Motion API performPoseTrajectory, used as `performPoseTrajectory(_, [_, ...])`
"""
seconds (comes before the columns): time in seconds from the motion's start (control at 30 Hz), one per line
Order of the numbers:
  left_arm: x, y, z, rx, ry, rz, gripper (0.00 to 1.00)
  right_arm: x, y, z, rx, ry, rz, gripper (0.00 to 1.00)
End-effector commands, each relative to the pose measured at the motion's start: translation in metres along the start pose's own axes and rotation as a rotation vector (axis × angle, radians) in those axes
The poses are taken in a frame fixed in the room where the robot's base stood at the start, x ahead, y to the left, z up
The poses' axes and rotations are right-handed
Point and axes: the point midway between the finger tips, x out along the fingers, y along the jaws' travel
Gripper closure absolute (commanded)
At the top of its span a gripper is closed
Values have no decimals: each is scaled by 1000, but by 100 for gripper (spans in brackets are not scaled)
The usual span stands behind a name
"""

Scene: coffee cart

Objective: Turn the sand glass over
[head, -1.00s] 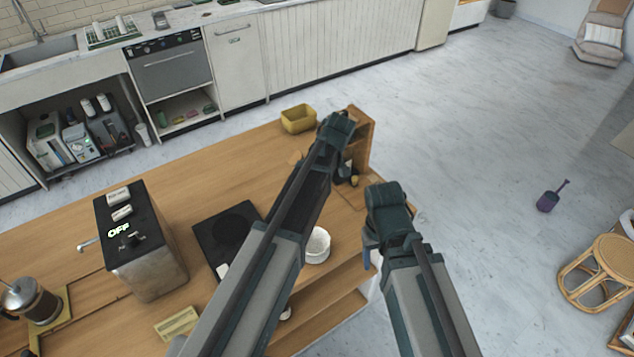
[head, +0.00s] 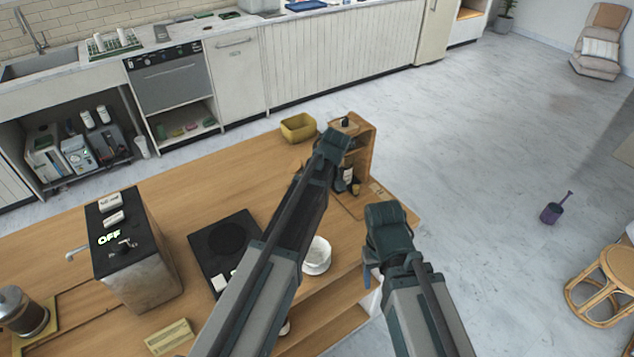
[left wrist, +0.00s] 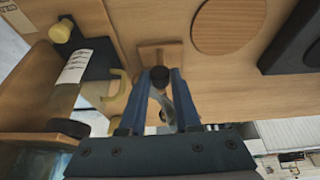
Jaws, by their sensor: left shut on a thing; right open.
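The sand glass (left wrist: 160,97) shows in the left wrist view as a small clear glass body with a dark round end (left wrist: 159,74). It lies between the two blue fingers of my left gripper (left wrist: 158,100), which is shut on it. A square wooden piece (left wrist: 160,55) is just beyond it on the wooden surface. In the head view my left arm's end (head: 333,146) is near the wooden shelf, and its fingertips and the sand glass are hidden. My right gripper (head: 369,262) is open and empty at the counter's front right edge.
The wooden shelf (head: 362,150) with bottles stands at the counter's right end, beside a yellow bin (head: 298,128). A white cup (head: 317,254), a black scale (head: 222,240) and a boxy machine (head: 140,262) stand on the counter. Open counter lies behind the scale.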

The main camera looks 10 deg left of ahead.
Motion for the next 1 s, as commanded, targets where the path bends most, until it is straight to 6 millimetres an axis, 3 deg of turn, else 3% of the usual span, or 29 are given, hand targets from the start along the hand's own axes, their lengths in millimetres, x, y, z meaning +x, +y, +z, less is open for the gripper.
performPoseTrajectory(0.43, [2,4,0,23,1,-53,100,1,0,0,0,0,0,39])
performPoseTrajectory(1.0, [7,13,2,174,-1,-423,100,26,-2,-2,0,0,0,39])
